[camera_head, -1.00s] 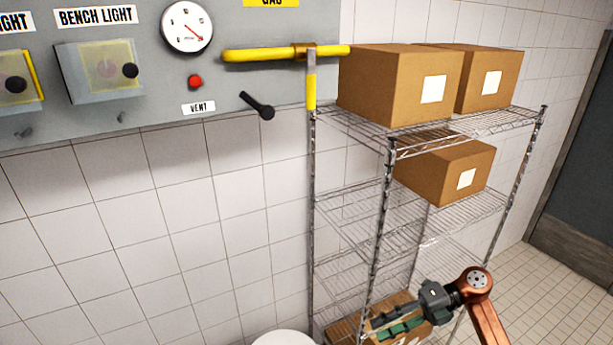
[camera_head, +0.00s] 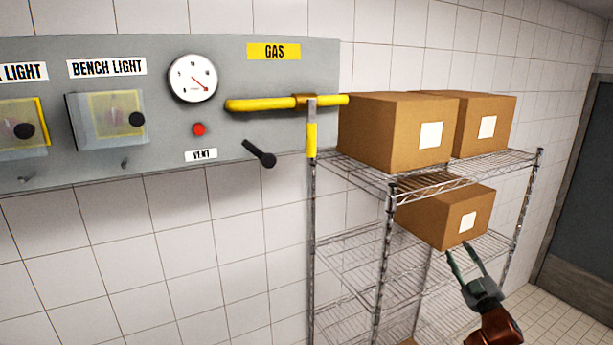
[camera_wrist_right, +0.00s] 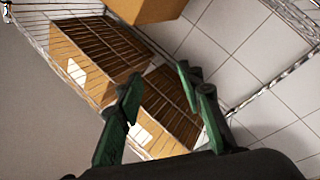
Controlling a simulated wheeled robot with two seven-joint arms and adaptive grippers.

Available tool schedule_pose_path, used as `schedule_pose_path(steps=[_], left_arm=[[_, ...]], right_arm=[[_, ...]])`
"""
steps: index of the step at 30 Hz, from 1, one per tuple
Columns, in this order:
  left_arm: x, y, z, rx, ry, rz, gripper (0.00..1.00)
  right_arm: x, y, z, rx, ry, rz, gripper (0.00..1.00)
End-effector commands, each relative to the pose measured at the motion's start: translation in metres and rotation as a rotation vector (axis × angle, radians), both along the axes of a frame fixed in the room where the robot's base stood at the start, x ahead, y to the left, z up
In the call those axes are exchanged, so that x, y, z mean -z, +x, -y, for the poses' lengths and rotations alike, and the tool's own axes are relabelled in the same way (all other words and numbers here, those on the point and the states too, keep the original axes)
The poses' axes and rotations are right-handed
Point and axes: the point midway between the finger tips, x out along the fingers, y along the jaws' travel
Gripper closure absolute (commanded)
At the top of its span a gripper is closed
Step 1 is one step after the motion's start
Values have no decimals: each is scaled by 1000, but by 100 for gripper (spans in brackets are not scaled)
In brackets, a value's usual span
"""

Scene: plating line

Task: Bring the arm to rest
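My right gripper (camera_head: 464,262) is at the lower right of the head view, in front of the wire shelf rack. Its two green fingers are spread apart and point up toward the middle-shelf box. In the right wrist view the fingers (camera_wrist_right: 158,85) are apart with nothing between them, only shelf wires and boxes beyond. I cannot tell from the head view whether a fingertip touches the box or only overlaps it. My left gripper is not in view.
A wire shelf rack (camera_head: 388,262) holds two boxes (camera_head: 392,140) (camera_head: 497,108) on top and one box (camera_head: 424,222) below. Left of it, a grey wall panel (camera_head: 100,165) carries a yellow gas pipe (camera_head: 262,104), a gauge (camera_head: 193,78), a red button (camera_head: 199,129) and a black lever (camera_head: 259,153).

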Motion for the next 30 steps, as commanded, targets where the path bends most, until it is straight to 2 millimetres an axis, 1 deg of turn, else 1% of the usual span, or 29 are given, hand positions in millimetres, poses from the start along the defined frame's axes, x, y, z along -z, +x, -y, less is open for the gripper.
schedule_pose_path(steps=[1,3,4,6,8,9,11,14,15,16,17,18,20,21,23,24,26,27,29,30], left_arm=[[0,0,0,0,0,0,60],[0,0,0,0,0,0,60],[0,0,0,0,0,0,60],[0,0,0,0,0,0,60],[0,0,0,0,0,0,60],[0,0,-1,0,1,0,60],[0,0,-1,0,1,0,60],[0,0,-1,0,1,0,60],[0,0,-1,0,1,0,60],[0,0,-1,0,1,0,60],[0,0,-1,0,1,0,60],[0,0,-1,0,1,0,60],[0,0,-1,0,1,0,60],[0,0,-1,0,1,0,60],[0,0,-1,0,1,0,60],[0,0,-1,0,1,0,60],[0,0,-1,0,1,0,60],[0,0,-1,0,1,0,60],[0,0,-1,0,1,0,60],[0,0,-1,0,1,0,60]], right_arm=[[13,4,12,35,35,-48,66],[35,8,29,81,86,-122,66],[49,9,33,95,101,-152,66],[83,7,36,101,110,-188,66],[111,5,38,109,121,-223,66],[130,3,41,115,128,-245,66],[161,0,43,125,141,-284,66],[220,-11,47,143,164,-355,66],[246,-17,48,151,174,-388,66],[266,-22,49,157,182,-412,66],[287,-28,50,164,190,-438,66],[315,-37,51,173,201,-474,66],[356,-52,51,187,218,-526,66],[383,-63,51,196,229,-561,66],[424,-82,50,210,246,-613,66],[449,-95,49,219,255,-648,66],[488,-117,47,232,271,-700,66],[513,-132,45,242,281,-734,66],[549,-156,42,255,297,-787,66],[573,-174,39,264,307,-821,66]])
